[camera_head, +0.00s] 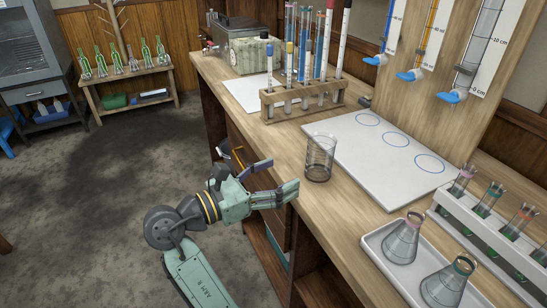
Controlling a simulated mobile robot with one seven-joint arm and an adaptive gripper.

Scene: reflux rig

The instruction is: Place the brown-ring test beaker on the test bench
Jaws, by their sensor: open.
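A clear glass beaker (320,158) stands upright on the wooden bench top (355,218), close to its front edge and just left of a white board with blue circles (378,150). I cannot make out a brown ring on it. My gripper (281,178) is open and empty. It is to the left of the beaker, over the front edge of the bench, with its fingers pointing toward the beaker and apart from it.
A wooden rack (302,102) with tall tubes stands behind the beaker. At the front right are a white tray (375,242) with two conical flasks and a white rack (490,232) of stoppered tubes. Graduated columns (430,40) hang on the back panel.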

